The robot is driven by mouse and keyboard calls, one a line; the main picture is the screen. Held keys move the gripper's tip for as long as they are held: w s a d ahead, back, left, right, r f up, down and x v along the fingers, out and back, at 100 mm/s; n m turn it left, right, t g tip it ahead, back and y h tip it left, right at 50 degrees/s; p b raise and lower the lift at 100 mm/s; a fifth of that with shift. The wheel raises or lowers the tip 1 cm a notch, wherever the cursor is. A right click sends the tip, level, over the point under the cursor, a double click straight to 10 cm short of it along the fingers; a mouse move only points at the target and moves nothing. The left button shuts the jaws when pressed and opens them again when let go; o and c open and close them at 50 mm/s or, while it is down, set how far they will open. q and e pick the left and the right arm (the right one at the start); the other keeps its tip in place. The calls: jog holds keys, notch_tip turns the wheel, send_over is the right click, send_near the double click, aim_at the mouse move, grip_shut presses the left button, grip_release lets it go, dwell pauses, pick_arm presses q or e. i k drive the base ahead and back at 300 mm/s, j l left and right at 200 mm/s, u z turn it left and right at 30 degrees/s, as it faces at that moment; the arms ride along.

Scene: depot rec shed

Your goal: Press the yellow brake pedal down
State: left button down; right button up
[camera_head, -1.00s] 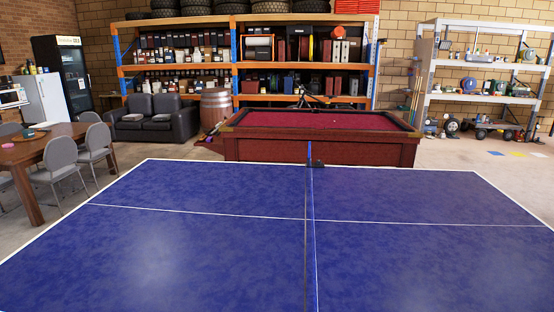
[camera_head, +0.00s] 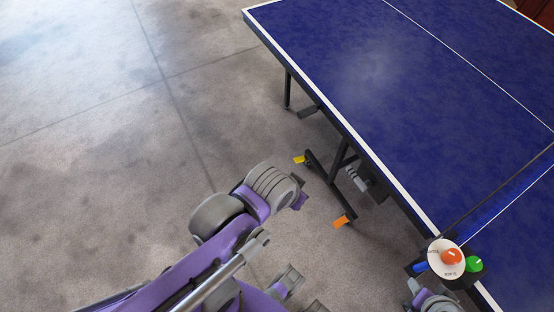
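The yellow brake pedal (camera_head: 299,160) is a small flat tab low near the floor, at the wheel end of the blue table's folding frame. An orange pedal (camera_head: 341,221) sits lower right of it on the same frame. My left arm comes in from the lower left, purple and grey. Its far end (camera_head: 299,194) is just below the yellow pedal in the picture, with a visible gap between them; I cannot tell their height difference. Its fingers do not show clearly. A grey and purple piece of mine shows at the bottom right; no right gripper can be made out.
The blue table tennis table (camera_head: 405,85) fills the upper right, with dark legs beneath its edge. Bare concrete floor (camera_head: 110,120) lies open at left.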

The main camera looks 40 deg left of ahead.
aim_at(299, 159)
jog(key=u, duration=1.15)
jog(key=i+j, duration=0.15)
jog(key=j, duration=0.25)
jog(key=i+j, duration=0.15)
jog(key=j, duration=0.25)
jog(key=i+j, duration=0.1)
jog(key=j, duration=0.3)
jog(key=i+j, duration=0.15)
jog(key=j, duration=0.25)
jog(key=z, duration=1.65)
